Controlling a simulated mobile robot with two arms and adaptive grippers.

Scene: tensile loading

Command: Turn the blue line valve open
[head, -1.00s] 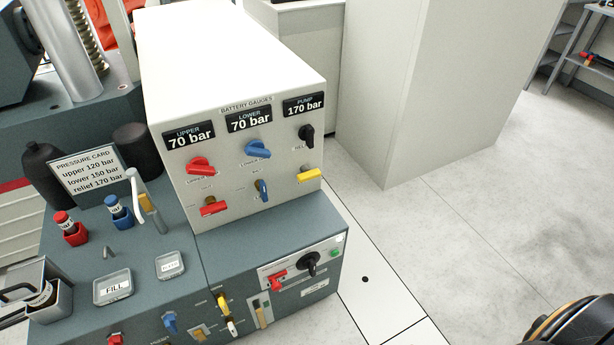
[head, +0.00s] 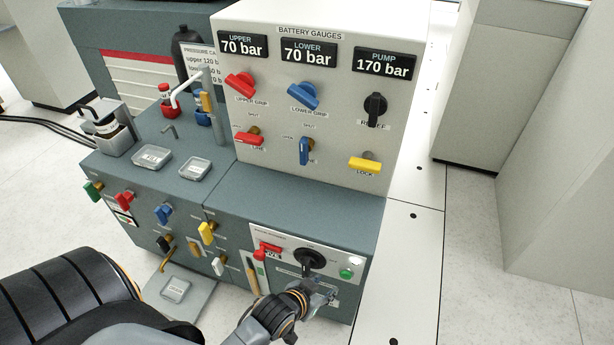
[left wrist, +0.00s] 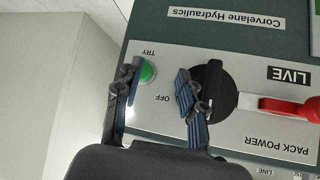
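The blue line valve (head: 304,150) is a small blue lever on a brass stem, in the lower row of the white gauge box. Its handle stands roughly upright, with a SHUT label above and an OPEN label at its left. My left gripper (head: 325,292) is well below it, in front of the pack power panel. In the left wrist view the left gripper (left wrist: 160,92) is open, its fingers apart with nothing between them. The blue valve is outside that view. My right gripper is not in view.
A red line lever (head: 248,138) and a yellow lock lever (head: 366,164) flank the valve. A larger blue lower grip knob (head: 303,96) sits above it. The black power knob (left wrist: 211,90) and green button (left wrist: 148,72) are close to my left fingers. Floor at the right is clear.

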